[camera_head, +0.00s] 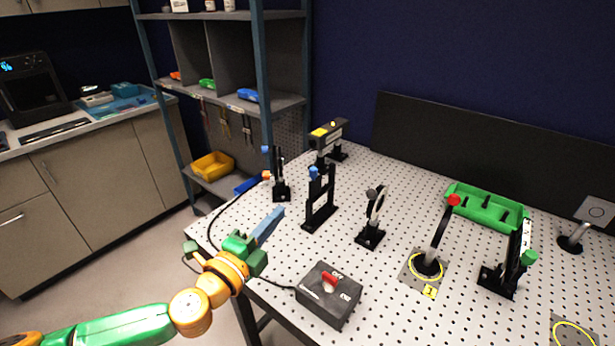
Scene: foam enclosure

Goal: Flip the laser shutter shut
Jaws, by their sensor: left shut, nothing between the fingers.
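My left gripper (270,226) has blue fingers, shut with nothing between them. It is over the near-left edge of the perforated table (285,243), apart from the devices. The laser head (328,132), black with a yellow label, stands at the back left. In front of it is an upright black frame with a blue knob (319,205). Farther right, a tilted black lever with a red knob (440,228) rises from a yellow-ringed base. I cannot tell for sure which one is the shutter. My right gripper is not in view.
A black control box with a red switch (328,293) sits at the front edge, its cable running left. A round optic (374,214), a black mount (279,178), a green-knobbed mount (513,264) and a green tray (487,209) also stand on the table.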

